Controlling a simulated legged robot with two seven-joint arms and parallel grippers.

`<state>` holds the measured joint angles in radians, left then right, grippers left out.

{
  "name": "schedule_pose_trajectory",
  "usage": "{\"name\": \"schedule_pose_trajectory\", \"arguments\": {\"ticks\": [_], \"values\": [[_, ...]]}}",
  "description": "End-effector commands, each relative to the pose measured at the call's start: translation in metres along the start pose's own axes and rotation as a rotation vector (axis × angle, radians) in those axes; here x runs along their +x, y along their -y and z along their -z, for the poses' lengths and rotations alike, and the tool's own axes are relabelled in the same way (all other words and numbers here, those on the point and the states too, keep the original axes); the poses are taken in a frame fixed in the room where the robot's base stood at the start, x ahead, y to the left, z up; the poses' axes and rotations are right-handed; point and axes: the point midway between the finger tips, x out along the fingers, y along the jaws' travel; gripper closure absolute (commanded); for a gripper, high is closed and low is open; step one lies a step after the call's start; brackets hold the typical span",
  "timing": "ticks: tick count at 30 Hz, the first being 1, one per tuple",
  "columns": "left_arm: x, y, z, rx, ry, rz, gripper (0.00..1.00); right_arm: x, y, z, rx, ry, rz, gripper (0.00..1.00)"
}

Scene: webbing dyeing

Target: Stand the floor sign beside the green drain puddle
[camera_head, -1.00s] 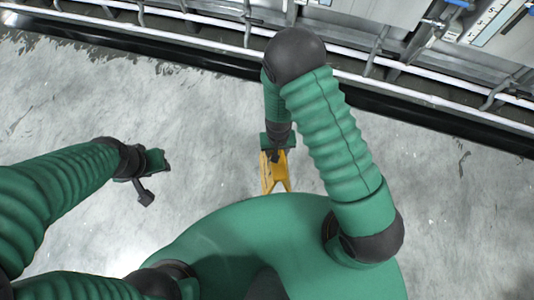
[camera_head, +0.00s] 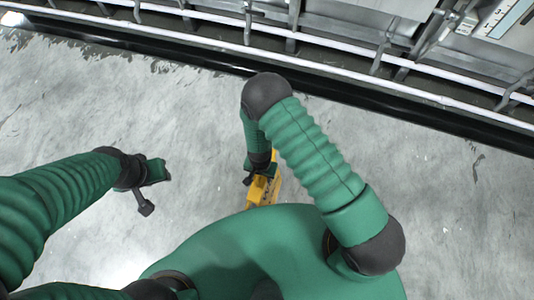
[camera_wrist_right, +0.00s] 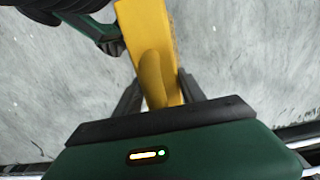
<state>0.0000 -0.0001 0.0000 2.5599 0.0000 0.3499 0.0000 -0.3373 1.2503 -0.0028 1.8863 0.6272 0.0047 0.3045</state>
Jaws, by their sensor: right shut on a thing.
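The yellow floor sign (camera_head: 262,190) hangs from my right gripper (camera_head: 259,170), close to my body in the head view. In the right wrist view the sign (camera_wrist_right: 150,50) passes between the two dark fingers of my right gripper (camera_wrist_right: 157,92), which are shut on it. Its lower part is hidden behind my body in the head view, so I cannot tell whether it touches the floor. My left gripper (camera_head: 155,188) is at the left over bare floor, holding nothing that I can see; its finger gap is not clear. No green puddle shows in any view.
Grey concrete floor (camera_head: 420,190) is clear on the right and between my arms. Along the top runs metal machinery with a white rail (camera_head: 330,60) and a black base edge (camera_head: 430,112).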

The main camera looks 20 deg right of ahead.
Motion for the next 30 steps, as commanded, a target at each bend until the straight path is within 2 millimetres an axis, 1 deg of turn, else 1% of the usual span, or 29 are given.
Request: {"name": "schedule_pose_trajectory", "arguments": {"ticks": [9, 12, 15, 18, 20, 22, 25, 27, 30], "values": [[0.019, 0.000, -0.005, 0.000, 0.000, 0.000, 0.64, 0.010, 0.010, 0.072, 0.000, -0.004, 0.002, 1.00], [0.025, 0.000, -0.006, 0.000, 0.000, 0.000, 0.64, 0.011, 0.013, 0.093, 0.000, -0.003, 0.002, 1.00], [0.029, 0.000, -0.007, 0.000, 0.000, 0.000, 0.64, 0.012, 0.015, 0.110, -0.001, -0.003, 0.002, 1.00], [0.031, 0.000, -0.007, 0.000, 0.000, 0.000, 0.64, 0.012, 0.016, 0.120, -0.002, -0.001, 0.001, 1.00], [0.032, 0.000, -0.008, 0.000, 0.000, 0.000, 0.64, 0.013, 0.016, 0.123, -0.002, -0.001, 0.000, 1.00], [0.036, 0.000, -0.009, 0.000, 0.000, 0.000, 0.64, 0.020, 0.016, 0.124, -0.002, -0.001, 0.000, 1.00], [0.045, 0.000, -0.011, 0.000, 0.000, 0.000, 0.64, 0.038, 0.015, 0.123, -0.001, 0.001, -0.001, 1.00], [0.048, 0.000, -0.011, 0.000, 0.000, 0.000, 0.64, 0.047, 0.016, 0.124, -0.003, 0.000, 0.000, 1.00], [0.046, 0.000, -0.011, 0.000, 0.001, 0.000, 0.64, 0.047, 0.016, 0.124, -0.002, -0.001, 0.001, 1.00]]}}
